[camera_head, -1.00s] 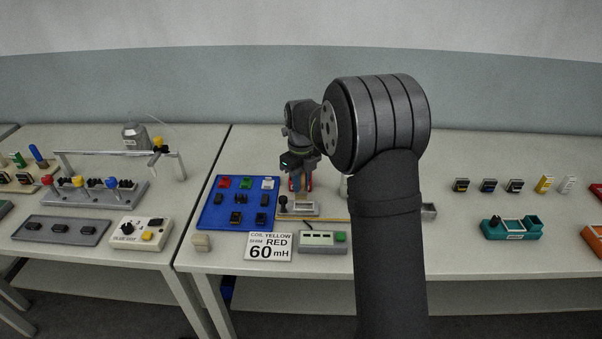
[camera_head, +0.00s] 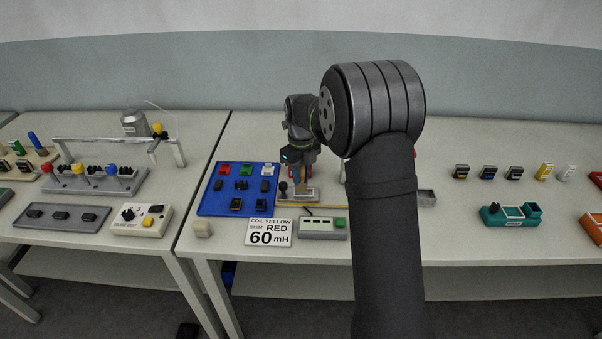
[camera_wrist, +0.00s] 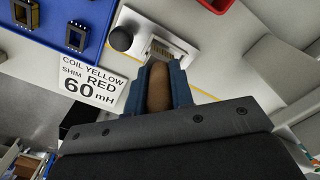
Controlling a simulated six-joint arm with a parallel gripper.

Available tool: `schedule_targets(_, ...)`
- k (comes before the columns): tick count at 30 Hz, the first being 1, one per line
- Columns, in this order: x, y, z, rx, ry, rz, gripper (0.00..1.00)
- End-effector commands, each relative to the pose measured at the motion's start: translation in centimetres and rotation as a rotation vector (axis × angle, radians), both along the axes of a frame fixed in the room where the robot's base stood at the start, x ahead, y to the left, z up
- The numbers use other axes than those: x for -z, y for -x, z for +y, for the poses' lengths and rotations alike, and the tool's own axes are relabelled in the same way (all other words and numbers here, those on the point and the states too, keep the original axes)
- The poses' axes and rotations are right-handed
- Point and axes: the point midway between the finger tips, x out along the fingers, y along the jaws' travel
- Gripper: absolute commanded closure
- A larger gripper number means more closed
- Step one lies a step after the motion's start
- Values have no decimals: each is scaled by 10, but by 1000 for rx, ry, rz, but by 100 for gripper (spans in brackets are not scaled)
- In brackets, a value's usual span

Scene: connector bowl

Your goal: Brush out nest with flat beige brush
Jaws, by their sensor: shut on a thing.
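My gripper (camera_wrist: 157,85) is shut on the brown-beige handle of the brush (camera_wrist: 157,90), which sits between its blue fingers in the wrist view. The brush points at a light grey fixture (camera_wrist: 201,58) with a black round knob (camera_wrist: 121,38). A pale recess with fine stripes, which looks like the nest (camera_wrist: 160,48), lies just past the brush end. I cannot tell whether the bristles touch it. In the head view my gripper (camera_head: 297,172) is low over the back of the same fixture (camera_head: 311,195); the brush tip is hidden there.
A blue tray (camera_head: 208,208) with several parts stands left of the fixture.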

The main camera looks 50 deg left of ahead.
Motion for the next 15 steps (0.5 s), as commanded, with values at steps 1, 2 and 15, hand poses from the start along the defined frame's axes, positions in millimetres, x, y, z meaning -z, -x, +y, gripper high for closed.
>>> schedule_targets(1,0,0,0,0,0,0,100)
schedule_targets(2,0,0,0,0,0,0,100)
schedule_targets(15,6,0,0,0,0,0,100)
